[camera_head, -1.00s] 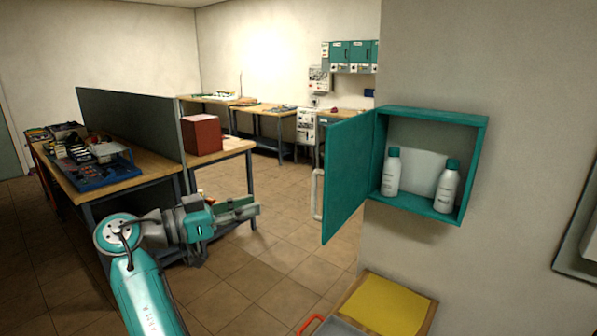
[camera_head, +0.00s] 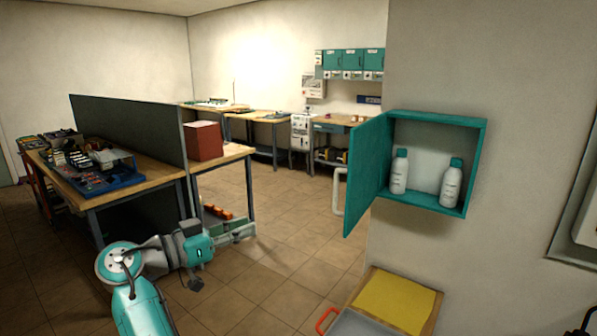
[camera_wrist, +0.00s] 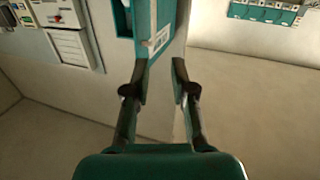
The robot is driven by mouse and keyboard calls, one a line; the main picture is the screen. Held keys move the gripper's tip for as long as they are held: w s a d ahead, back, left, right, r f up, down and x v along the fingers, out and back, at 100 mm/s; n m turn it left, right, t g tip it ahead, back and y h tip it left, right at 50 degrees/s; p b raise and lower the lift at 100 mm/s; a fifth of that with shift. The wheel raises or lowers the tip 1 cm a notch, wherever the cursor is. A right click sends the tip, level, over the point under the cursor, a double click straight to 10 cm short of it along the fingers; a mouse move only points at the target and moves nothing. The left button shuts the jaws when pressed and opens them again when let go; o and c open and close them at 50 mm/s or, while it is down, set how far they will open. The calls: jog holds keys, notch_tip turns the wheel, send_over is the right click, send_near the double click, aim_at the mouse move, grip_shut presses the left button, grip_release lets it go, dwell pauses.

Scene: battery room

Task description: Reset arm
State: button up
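My arm reaches up from the bottom left of the head view. My gripper (camera_head: 236,232) points to the right, over the tiled floor and in front of the bench legs. In the wrist view the two dark fingers (camera_wrist: 160,76) stand apart with a gap between them. Nothing is held between them. Behind the fingers the wrist view shows pale walls and part of a teal box (camera_wrist: 150,25).
An open teal wall cabinet (camera_head: 478,165) holds two white bottles (camera_head: 399,173) (camera_head: 451,185); its door (camera_head: 367,177) swings left. A yellow-topped stand (camera_head: 395,302) is below. A cluttered workbench (camera_head: 115,200) and red box (camera_head: 203,141) stand left. Floor in the middle is clear.

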jog(key=d+f+n+t+y, duration=0.1)
jog(key=d+f+n+y, duration=0.4)
jog(key=f, duration=0.9)
jog(key=d+f+n+t+y, duration=0.1)
jog(key=d+f+n+t, duration=0.15)
jog(key=d+f, duration=0.85)
jog(key=s+d+f+n+g+y, duration=0.1)
jog(key=s+d+f+n+y, duration=0.15)
jog(key=s+f, duration=0.6)
jog(key=s+d+f+n+y, duration=0.25)
jog(key=s+d+f, duration=0.2)
jog(key=f, duration=0.75)
jog(key=s+d+f+y, duration=0.1)
jog(key=s+d+y, duration=0.1)
jog(key=s, duration=1)
jog(key=s+d+f+y, duration=0.1)
jog(key=s+d+y, duration=0.15)
jog(key=s, duration=0.95)
jog(key=s+d+r+m+t+h, duration=0.1)
jog(key=s+d+r+m, duration=0.1)
jog(key=s+r, duration=1.5)
jog(key=shift+d, duration=0.6)
